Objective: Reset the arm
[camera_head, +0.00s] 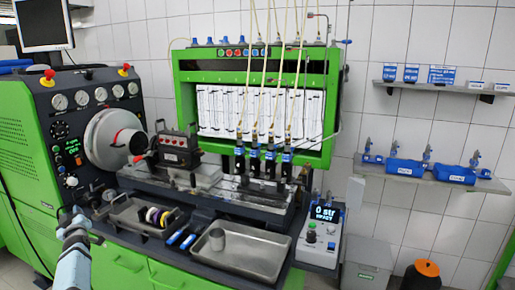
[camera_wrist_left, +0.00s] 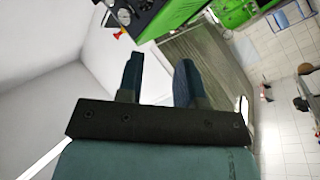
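My left gripper (camera_head: 72,215) is at the lower left of the head view, in front of the green testbench (camera_head: 115,262). It also shows in the left wrist view (camera_wrist_left: 159,63), where its two dark blue fingers stand apart with nothing between them. It touches nothing that I can see. My right gripper is in neither view.
A control box (camera_head: 320,232) stands at right. Blue bins (camera_head: 405,168) sit on a wall shelf. A dark bin with an orange top (camera_head: 427,270) is on the floor.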

